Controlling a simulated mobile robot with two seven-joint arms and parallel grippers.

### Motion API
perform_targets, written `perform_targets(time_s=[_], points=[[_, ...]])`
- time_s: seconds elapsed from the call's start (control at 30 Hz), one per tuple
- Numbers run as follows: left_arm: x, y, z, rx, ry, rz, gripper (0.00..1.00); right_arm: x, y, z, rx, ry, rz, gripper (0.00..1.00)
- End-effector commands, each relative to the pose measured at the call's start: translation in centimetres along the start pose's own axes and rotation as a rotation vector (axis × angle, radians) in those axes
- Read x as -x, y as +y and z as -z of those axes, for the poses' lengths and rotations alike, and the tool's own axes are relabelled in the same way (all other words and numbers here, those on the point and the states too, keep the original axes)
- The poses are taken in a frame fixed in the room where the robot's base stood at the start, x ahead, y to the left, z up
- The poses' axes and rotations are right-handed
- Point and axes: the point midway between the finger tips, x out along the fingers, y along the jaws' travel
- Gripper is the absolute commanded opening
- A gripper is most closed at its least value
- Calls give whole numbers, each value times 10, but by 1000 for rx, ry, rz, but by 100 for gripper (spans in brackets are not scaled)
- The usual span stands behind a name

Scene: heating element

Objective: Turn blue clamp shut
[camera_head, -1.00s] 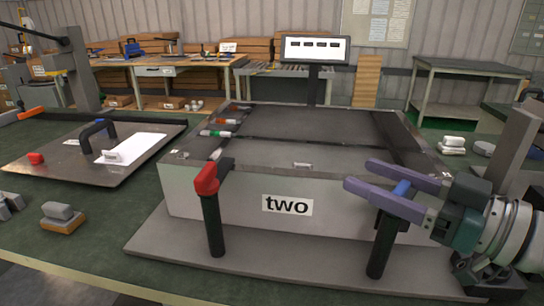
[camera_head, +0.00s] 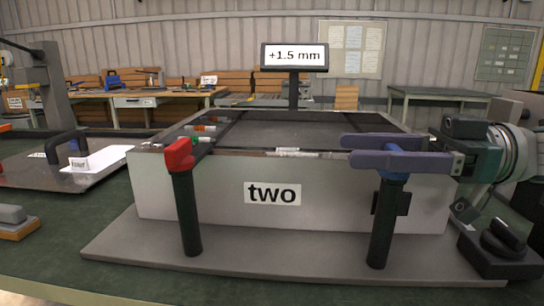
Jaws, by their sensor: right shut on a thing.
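The blue clamp (camera_head: 395,177) stands at the front right of the grey box (camera_head: 330,190) labelled "two". Its blue head sits on an upright black post (camera_head: 381,225). My right gripper (camera_head: 351,150) reaches in from the right, with its purple fingers level across the clamp's top. It is shut on the blue clamp, and the fingers hide most of the blue head. The red clamp (camera_head: 180,153) stands on a black post at the front left of the box, its red head at the box's top edge. My left gripper is not in view.
A display (camera_head: 294,56) behind the box reads "+1.5 mm". A plate with a black handle (camera_head: 66,140) and a white card lies on the left. A black knob (camera_head: 504,238) is at the lower right. Small coloured pieces lie along the box's left top edge.

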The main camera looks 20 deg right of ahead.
Motion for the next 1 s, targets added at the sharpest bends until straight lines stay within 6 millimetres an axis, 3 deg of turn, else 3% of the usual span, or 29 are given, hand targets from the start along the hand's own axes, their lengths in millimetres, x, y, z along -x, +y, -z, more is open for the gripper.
perform_targets(time_s=[0.4,0.43,0.67,1.0], points=[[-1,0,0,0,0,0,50,0,-1,1,0,1,10,0],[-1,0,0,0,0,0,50,0,-1,1,0,2,10,68],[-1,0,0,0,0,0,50,0,-1,0,0,1,8,94],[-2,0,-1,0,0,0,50,6,0,-1,-1,-1,4,95]])
